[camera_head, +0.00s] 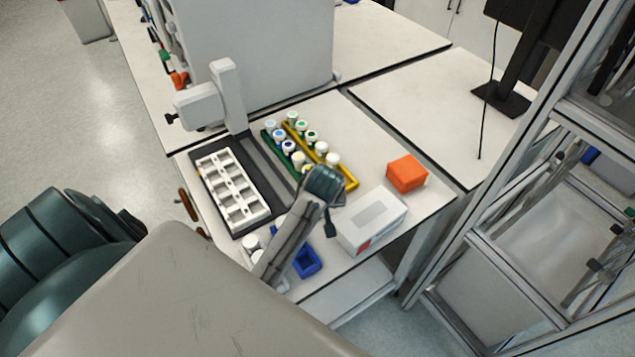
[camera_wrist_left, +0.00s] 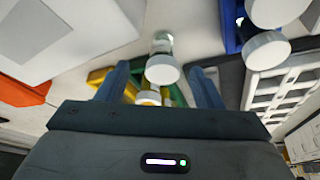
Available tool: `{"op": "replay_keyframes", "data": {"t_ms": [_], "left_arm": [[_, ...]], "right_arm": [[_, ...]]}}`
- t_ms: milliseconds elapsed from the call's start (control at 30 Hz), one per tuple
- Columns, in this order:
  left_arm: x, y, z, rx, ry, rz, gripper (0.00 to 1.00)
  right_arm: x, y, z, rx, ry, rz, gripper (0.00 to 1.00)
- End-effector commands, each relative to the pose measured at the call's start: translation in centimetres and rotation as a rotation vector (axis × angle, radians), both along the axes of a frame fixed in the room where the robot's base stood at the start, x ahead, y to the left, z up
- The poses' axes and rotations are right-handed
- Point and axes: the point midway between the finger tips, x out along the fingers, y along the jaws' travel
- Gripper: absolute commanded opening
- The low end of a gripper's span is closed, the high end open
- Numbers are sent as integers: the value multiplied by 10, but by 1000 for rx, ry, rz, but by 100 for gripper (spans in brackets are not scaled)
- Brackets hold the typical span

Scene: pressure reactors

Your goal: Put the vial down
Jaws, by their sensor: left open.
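In the left wrist view a clear vial with a white cap (camera_wrist_left: 162,70) is between the fingers of my left gripper (camera_wrist_left: 160,85). The fingers are spread, with a gap on both sides of the cap. In the head view my left gripper (camera_head: 325,185) is over the near end of the vial racks and hides what is under it; I cannot pick out this vial there. The green rack (camera_head: 269,139) and the yellow rack (camera_head: 350,181) hold several capped vials. My right gripper is not in view.
A white box (camera_head: 372,221) and an orange box (camera_head: 407,173) stand right of the gripper. A blue holder (camera_head: 307,262) is near the front edge, with white-capped vials (camera_head: 251,243) left of it. A white slotted tray (camera_head: 237,188) lies left of the racks.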

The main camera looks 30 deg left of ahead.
Motion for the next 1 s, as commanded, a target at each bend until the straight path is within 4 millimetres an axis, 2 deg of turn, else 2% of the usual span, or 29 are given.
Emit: {"op": "replay_keyframes", "data": {"t_ms": [167,300,500,733,767,1000], "left_arm": [[3,6,-10,0,3,1,61],[9,14,-26,2,4,1,61],[15,18,-47,0,0,1,61],[16,18,-49,0,-2,1,61],[16,18,-49,0,-2,1,59],[16,18,-49,0,-2,1,13]], "right_arm": [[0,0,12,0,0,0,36],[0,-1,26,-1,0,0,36],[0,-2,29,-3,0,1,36],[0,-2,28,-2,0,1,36],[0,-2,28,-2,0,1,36],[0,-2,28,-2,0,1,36]]}}
